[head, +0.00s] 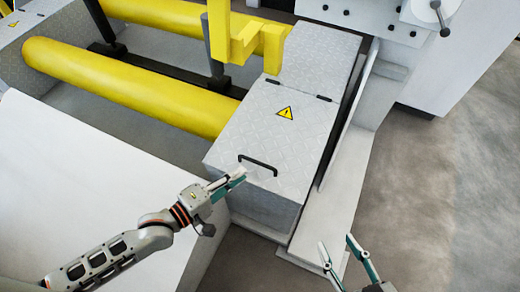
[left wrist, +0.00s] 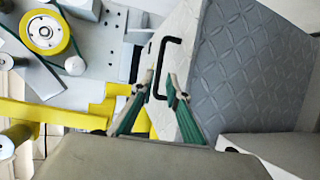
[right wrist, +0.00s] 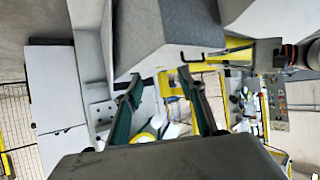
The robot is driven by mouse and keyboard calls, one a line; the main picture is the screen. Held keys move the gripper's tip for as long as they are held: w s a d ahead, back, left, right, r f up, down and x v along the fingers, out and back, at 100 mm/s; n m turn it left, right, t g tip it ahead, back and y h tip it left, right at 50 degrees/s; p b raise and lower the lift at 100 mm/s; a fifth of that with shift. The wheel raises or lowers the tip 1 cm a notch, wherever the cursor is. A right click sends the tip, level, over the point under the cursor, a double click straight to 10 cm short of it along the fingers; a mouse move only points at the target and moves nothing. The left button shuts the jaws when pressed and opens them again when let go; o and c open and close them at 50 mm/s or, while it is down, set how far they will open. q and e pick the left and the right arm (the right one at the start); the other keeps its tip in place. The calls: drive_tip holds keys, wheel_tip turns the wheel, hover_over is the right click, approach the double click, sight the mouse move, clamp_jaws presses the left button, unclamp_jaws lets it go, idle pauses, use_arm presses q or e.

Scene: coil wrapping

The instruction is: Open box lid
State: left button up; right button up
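The box lid (head: 300,120) is a grey diamond-plate panel with a yellow warning triangle and black hinges at its far end. It lies flat and closed on the box (head: 262,207). A black bar handle (head: 258,163) is near its front edge, and the handle also shows in the left wrist view (left wrist: 165,42). My left gripper (head: 238,179) is open at the front edge of the lid, close to the handle. The handle's end shows between its fingers in the left wrist view; contact cannot be told. My right gripper (head: 336,243) is open and empty, right of the box's front.
Yellow rollers (head: 130,85) and a yellow post (head: 245,40) stand left of and behind the lid. A large white panel (head: 90,180) fills the left. A grey ledge (head: 330,215) runs along the box's right side. The floor (head: 430,180) at right is clear.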

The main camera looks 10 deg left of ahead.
sight(258, 162)
use_arm(q)
drive_tip(key=b+x, duration=0.1)
drive_tip(key=x, duration=0.5)
drive_tip(key=shift+w+d+f, duration=0.1)
drive_tip(key=shift+w+f, duration=0.05)
drive_tip(key=shift+w+d+b, duration=0.4)
drive_tip(key=shift+w, duration=0.1)
drive_tip(key=shift+w+d, duration=0.1)
drive_tip(key=shift+w, duration=0.05)
use_arm(e)
drive_tip(key=shift+w+a+r+m, duration=0.3)
drive_tip(key=shift+w+a+r, duration=0.05)
drive_tip(key=shift+a+r, duration=0.3)
use_arm(q)
clamp_jaws()
